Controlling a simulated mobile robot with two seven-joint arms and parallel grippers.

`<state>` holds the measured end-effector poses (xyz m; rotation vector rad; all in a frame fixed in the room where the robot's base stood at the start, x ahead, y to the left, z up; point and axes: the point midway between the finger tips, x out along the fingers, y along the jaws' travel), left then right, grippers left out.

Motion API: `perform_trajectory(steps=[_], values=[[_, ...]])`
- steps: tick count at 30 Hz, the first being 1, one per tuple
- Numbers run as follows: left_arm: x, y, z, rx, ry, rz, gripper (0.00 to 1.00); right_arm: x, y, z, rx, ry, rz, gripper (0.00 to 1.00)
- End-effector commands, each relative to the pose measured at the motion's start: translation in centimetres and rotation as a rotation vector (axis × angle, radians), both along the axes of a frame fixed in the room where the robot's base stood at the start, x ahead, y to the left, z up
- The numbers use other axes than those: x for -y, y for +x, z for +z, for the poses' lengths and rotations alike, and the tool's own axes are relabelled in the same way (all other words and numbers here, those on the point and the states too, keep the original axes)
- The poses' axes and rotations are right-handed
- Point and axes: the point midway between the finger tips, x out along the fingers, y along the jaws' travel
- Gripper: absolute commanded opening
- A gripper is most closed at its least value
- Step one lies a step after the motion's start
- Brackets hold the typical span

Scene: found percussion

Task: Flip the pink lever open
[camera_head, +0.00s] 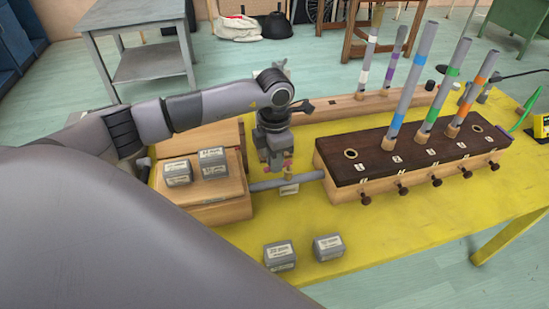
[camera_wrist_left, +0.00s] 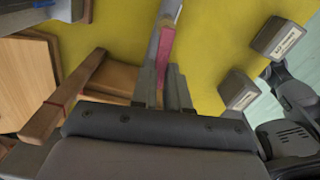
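A narrow pink strip, likely the pink lever (camera_wrist_left: 166,45), shows in the left wrist view beside the grey tube. In the head view small pink spots show at the fingertips, too small to tell its pose. My left gripper (camera_head: 275,161) points down just above the grey tube (camera_head: 300,179). Its fingers also show in the left wrist view (camera_wrist_left: 163,88), close together around the pink strip's near end. I cannot tell whether they touch it. The tube joins the wooden bellows box (camera_head: 225,209) to the dark-topped wooden chest (camera_head: 410,150). My right gripper is not in view.
Several grey weight blocks sit on the bellows box (camera_head: 178,173) and on the yellow table (camera_head: 280,256). Tall tubes with coloured bands (camera_head: 409,95) stand upright on the chest, with dark knobs (camera_head: 401,188) along its front. The yellow tabletop (camera_head: 385,235) is clear at the front right.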

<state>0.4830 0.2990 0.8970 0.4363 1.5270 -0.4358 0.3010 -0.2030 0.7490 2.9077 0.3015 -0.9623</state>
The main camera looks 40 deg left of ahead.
Motion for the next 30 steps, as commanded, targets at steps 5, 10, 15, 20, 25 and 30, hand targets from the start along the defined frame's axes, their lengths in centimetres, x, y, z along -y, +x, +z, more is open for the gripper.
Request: perform_trajectory(steps=[5, 10, 15, 20, 25, 30], values=[[-0.2, 0.2, -0.2, 0.002, 0.0, -0.045, 0.0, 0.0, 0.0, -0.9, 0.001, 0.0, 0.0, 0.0], [-0.5, 0.4, -0.2, 0.003, 0.001, -0.14, 0.0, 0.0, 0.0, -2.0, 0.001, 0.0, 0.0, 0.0], [-0.5, 0.4, 0.1, 0.001, 0.0, -0.168, 0.0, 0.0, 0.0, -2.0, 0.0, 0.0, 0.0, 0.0], [-0.5, 0.4, 0.1, 0.002, 0.0, -0.168, 0.0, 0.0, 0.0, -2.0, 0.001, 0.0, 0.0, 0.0], [-0.5, 0.4, 0.1, 0.002, 0.0, -0.167, 0.4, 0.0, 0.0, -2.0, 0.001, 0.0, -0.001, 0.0], [-0.5, 0.4, 0.1, 0.001, -0.001, -0.166, 0.4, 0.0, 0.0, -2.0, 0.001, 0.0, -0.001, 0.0]])
